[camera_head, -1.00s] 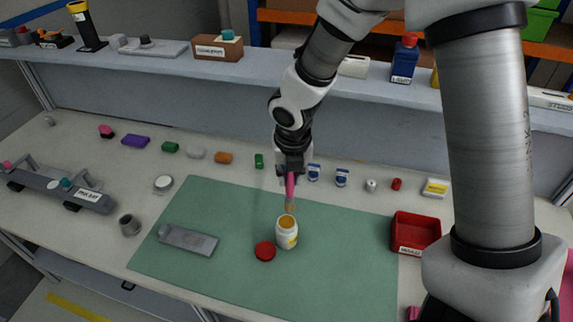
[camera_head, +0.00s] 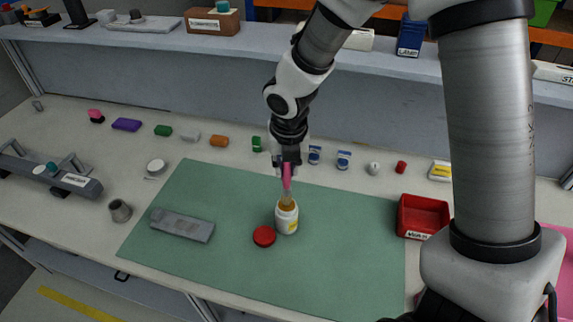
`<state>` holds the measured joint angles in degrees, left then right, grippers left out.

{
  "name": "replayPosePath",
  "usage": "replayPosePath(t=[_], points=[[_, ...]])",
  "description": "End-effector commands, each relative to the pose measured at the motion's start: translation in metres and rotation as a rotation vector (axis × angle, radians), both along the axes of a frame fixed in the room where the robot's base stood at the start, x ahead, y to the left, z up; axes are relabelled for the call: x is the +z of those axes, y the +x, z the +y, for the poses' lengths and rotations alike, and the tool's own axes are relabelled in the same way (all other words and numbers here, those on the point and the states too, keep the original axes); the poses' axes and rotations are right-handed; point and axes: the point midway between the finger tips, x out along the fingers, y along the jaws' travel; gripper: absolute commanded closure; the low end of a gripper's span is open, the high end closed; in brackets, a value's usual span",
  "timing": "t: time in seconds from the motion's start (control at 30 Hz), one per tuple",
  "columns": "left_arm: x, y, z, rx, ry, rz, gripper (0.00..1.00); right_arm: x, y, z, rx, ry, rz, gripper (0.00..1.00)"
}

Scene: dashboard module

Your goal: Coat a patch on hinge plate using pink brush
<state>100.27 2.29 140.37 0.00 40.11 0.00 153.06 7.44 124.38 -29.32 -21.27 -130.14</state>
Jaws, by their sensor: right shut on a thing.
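My right gripper (camera_head: 287,166) is shut on the pink brush (camera_head: 287,180), which points straight down. The brush tip is at the mouth of the open white jar (camera_head: 286,217); whether it is inside cannot be told for sure. The jar holds amber contents and stands on the green mat (camera_head: 330,265). Its red lid (camera_head: 264,236) lies on the mat to the left of the jar. The grey hinge plate (camera_head: 181,225) lies flat on the mat further left, its surface plain grey. My left gripper is not in view.
A red bin (camera_head: 422,216) stands right of the mat. A grey cup (camera_head: 120,210) and a rack (camera_head: 45,177) are at the left. Several small coloured items, including a purple block (camera_head: 126,125), line the back. The mat's front area is clear.

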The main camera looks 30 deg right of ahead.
Motion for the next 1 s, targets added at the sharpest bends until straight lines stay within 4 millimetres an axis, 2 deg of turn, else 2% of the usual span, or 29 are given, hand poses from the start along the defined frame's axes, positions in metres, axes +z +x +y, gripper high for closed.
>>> replayPosePath(t=[1.0], points=[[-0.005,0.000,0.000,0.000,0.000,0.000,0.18,-0.010,0.000,0.000,0.000,0.000,0.000,1.00]])
